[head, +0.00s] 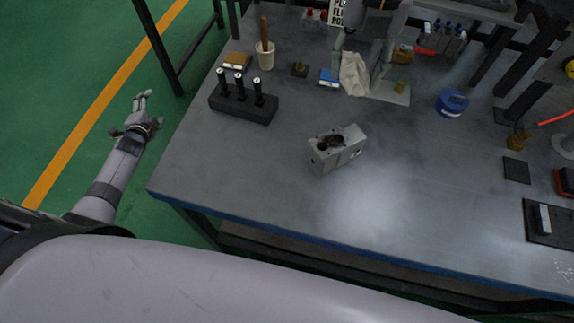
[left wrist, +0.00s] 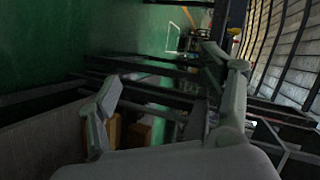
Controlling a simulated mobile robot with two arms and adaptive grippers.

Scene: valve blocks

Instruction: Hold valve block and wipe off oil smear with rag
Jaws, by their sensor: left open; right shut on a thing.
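The valve block (head: 349,156) is a grey metal block on the workbench, left of the middle, with a dark oil smear (head: 331,142) on its top. The pale rag (head: 353,76) hangs at the back of the bench in my right gripper (head: 362,62), which is shut on it, behind the block and apart from it. My left gripper (head: 140,106) is open and empty, beyond the bench's left edge over the green floor. Its spread fingers also show in the left wrist view (left wrist: 160,72), with nothing between them.
A black holder (head: 243,105) with upright black tools stands left of the block. A cup (head: 265,58) with a wooden handle stands behind it. A blue tape roll (head: 452,102) and a dark tray (head: 550,222) lie to the right. The bench in front of the block is clear.

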